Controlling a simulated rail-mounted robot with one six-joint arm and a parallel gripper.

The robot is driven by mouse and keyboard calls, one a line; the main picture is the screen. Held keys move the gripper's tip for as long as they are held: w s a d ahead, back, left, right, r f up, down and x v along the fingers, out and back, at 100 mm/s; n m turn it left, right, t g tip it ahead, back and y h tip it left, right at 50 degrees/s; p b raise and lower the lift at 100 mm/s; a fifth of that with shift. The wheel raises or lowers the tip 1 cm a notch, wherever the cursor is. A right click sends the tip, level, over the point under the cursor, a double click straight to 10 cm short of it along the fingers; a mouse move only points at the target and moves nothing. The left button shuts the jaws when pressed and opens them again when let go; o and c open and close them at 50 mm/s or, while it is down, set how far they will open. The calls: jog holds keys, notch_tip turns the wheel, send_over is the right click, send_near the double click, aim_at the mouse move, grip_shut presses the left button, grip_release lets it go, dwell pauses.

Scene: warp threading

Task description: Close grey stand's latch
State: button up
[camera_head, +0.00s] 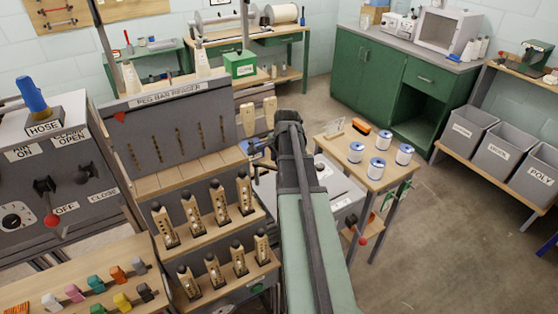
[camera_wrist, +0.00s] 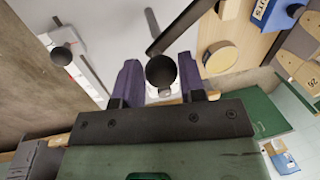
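My gripper is in the wrist view (camera_wrist: 160,75), its two purple fingers apart with a dark round knob (camera_wrist: 161,71) between them. The knob sits on a dark rod slanting up and right over a light grey surface (camera_wrist: 115,22). The finger edges look very near the knob; I cannot tell whether they press on it. A second dark knob (camera_wrist: 62,57) is to the left, beside a red and white part. In the head view my arm covers the gripper and the knobs. A light grey box-like body (camera_head: 345,188) shows right of the arm; I cannot confirm it is the grey stand.
A wooden table (camera_head: 362,168) with several white-and-blue spools is right of my arm. The peg bar reader (camera_head: 170,135) and shelves of wooden pegs are at left. Green cabinets (camera_head: 385,85) stand behind. Open floor (camera_head: 440,225) lies at right.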

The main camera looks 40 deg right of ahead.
jog(key=o, duration=0.3)
jog(key=shift+r, duration=0.1)
jog(key=r+p, duration=0.3)
jog(key=s+r+p, duration=0.1)
jog(key=r+p, duration=0.3)
jog(key=s+r+p, duration=0.1)
jog(key=r+p, duration=0.2)
jog(key=shift+a+r+p, duration=0.15)
jog(key=shift+r+p, duration=0.05)
jog(key=shift+p, duration=0.1)
